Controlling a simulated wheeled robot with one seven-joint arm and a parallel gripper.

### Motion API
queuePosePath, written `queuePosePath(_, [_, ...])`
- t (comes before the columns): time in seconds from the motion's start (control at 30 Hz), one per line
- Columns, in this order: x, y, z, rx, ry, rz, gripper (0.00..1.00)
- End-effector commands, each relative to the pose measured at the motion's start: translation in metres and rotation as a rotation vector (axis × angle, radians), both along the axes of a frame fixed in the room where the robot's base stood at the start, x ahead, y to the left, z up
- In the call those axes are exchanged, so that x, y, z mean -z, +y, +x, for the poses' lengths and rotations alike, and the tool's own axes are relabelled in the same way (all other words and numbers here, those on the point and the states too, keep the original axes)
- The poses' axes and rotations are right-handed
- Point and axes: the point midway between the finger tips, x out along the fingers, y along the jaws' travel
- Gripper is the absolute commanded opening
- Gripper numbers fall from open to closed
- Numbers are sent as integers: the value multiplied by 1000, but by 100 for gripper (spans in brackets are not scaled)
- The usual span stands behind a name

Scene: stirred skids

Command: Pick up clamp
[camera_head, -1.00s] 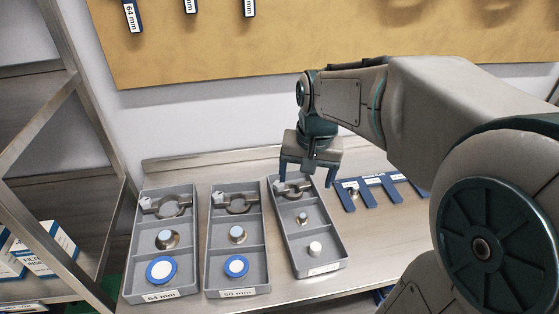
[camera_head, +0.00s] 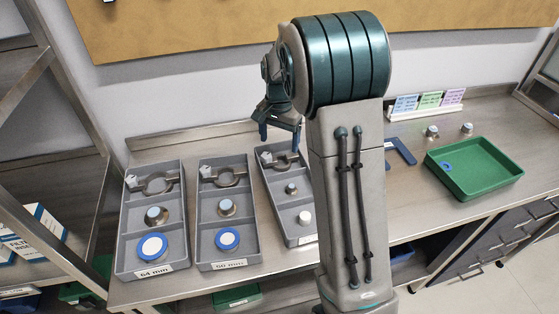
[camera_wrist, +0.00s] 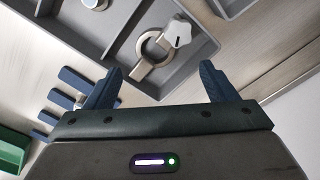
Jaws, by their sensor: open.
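A metal ring clamp with a pale wing knob lies in the end compartment of the rightmost grey tray (camera_head: 291,226). In the wrist view this clamp (camera_wrist: 152,52) shows just beyond my fingertips, between them and apart from them. In the head view my gripper (camera_head: 280,137) hangs over the back end of that tray; it also shows in the wrist view (camera_wrist: 158,85), open and empty. Two similar clamps lie in the back compartments of the left tray (camera_head: 154,183) and the middle tray (camera_head: 224,177). My arm hides part of the rightmost tray's right side.
The trays also hold metal fittings and discs. A blue slotted holder (camera_head: 399,152) lies right of my arm, partly hidden. Farther right are a green tray (camera_head: 501,181), two small metal parts and a card stand (camera_head: 425,111). A metal shelf frame (camera_head: 52,190) stands at left.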

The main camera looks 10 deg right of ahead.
Motion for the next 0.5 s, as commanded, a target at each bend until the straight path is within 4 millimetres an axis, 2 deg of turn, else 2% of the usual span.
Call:
queuePosePath(0.1, [14,0,-1,0,2,1,79])
queuePosePath(0.27, [24,-1,-1,0,1,0,79])
queuePosePath(0.5, [59,-4,-7,0,4,1,79])
